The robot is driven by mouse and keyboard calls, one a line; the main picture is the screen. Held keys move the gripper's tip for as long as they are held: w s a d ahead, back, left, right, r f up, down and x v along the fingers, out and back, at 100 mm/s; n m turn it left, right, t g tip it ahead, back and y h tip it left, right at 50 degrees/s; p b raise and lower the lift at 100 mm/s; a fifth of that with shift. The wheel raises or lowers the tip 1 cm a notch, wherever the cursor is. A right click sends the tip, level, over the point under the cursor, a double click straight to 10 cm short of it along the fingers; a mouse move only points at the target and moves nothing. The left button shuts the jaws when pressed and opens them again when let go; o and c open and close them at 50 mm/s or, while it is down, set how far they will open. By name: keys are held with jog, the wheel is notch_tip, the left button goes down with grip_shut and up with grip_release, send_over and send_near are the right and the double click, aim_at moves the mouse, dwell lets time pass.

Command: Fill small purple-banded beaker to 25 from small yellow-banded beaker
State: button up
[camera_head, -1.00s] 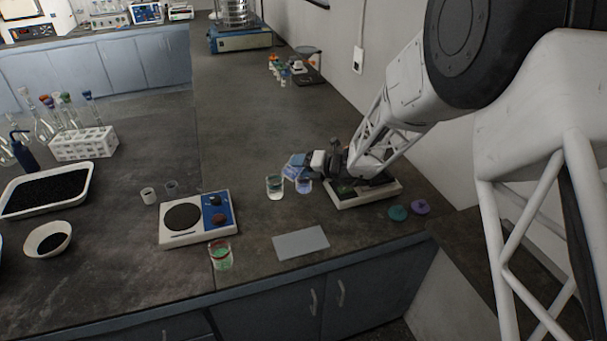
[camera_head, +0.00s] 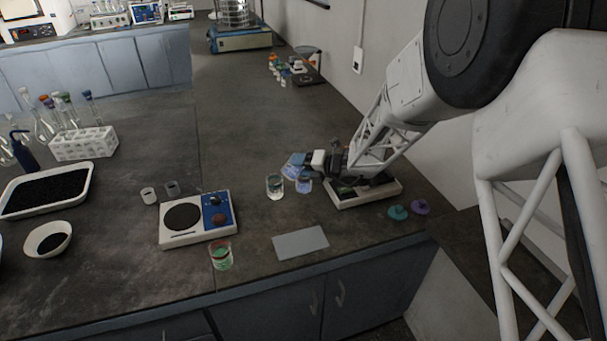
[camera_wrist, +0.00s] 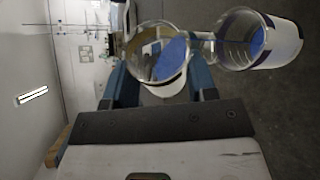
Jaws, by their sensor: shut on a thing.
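My gripper (camera_wrist: 162,92) is shut on the small yellow-banded beaker (camera_wrist: 148,66), which holds blue liquid. A yellowish patch of its band shows in the wrist view. The held beaker is tilted, and it also shows in the head view (camera_head: 292,166). The small purple-banded beaker (camera_head: 304,184) stands on the bench just below it. In the wrist view the purple-banded beaker (camera_wrist: 283,40) has blue liquid inside, and the held beaker's lip is at its rim. Whether the rims touch and the liquid level against the marks cannot be told.
A beaker with green liquid (camera_head: 221,257) stands near the front edge. A hotplate (camera_head: 171,236), a grey mat (camera_head: 300,243) and a flat device (camera_head: 382,194) under my arm lie around.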

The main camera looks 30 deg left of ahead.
aim_at(290, 171)
jog(key=shift+s+f+n, duration=0.1)
jog(key=shift+n, duration=0.3)
jog(key=shift+t, duration=0.4)
jog(key=shift+s+r+n+t+h, duration=0.15)
jog(key=shift+r+n+t+h, duration=0.25)
jog(key=shift+n, duration=0.3)
jog(key=shift+f, duration=0.1)
jog(key=shift+s+a+f+n, duration=0.1)
jog(key=shift+s+f+n, duration=0.1)
jog(key=shift+n, duration=0.4)
jog(key=shift+s+a+r+n+t+h, duration=0.25)
jog(key=shift+s+r+n+t, duration=0.25)
jog(key=shift+s+t, duration=0.25)
jog(key=shift+s+a+f+n+t+h, duration=0.1)
jog(key=shift+s+f+n+t+h, duration=0.1)
jog(key=shift+s+n, duration=0.2)
jog(key=shift+s+a+f+n+t+h, duration=0.1)
jog(key=shift+s+n+t, duration=0.05)
jog(key=shift+s+n, duration=0.2)
jog(key=shift+s+a+r+n+t, duration=0.2)
jog(key=shift+s+n+t, duration=0.25)
jog(key=shift+s+n, duration=0.2)
jog(key=shift+s+a+r+n+t, duration=0.1)
jog(key=shift+s+a+n+t, duration=0.05)
jog(key=shift+s+n+t, duration=0.45)
